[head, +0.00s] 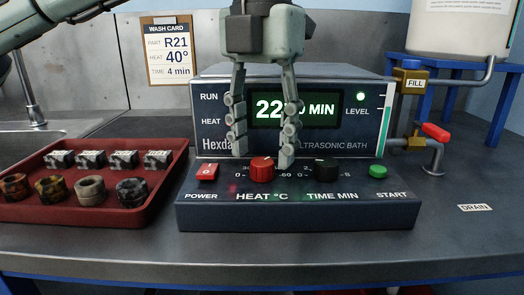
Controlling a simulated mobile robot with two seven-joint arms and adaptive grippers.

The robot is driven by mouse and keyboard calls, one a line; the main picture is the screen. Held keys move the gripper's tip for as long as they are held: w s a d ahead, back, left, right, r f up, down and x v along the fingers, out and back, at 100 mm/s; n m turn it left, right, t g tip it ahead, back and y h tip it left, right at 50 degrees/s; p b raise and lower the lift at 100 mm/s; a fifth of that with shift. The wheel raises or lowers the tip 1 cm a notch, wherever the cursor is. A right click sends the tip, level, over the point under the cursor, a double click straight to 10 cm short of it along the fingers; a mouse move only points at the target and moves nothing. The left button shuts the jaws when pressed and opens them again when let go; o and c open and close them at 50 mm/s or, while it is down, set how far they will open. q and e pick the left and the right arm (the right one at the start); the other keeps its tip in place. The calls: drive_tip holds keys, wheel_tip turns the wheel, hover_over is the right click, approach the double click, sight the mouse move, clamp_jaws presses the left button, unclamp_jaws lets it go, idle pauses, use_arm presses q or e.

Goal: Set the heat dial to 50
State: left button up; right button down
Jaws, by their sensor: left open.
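The red heat dial (262,170) sits on the sloped front panel above the label HEAT °C, with scale marks 0 and 60 beside it. Its exact setting is hard to read, as a fingertip covers part of the scale. My left gripper (263,158) points down from above, open, with one finger on each side of the dial. I cannot tell whether either fingertip touches it. The display (268,107) reads 22 and 0 MIN, partly hidden behind the right finger. My right gripper is not in view.
The black time dial (326,168) and green start button (378,171) are right of the heat dial; the red power switch (207,172) is left. A red tray (90,218) holds several parts. The wash card (169,50) says HEAT 40°. A red-handled valve (436,132) stands right.

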sight(262, 161)
use_arm(q)
wheel_tip(262, 161, up, 10)
idle(0.3)
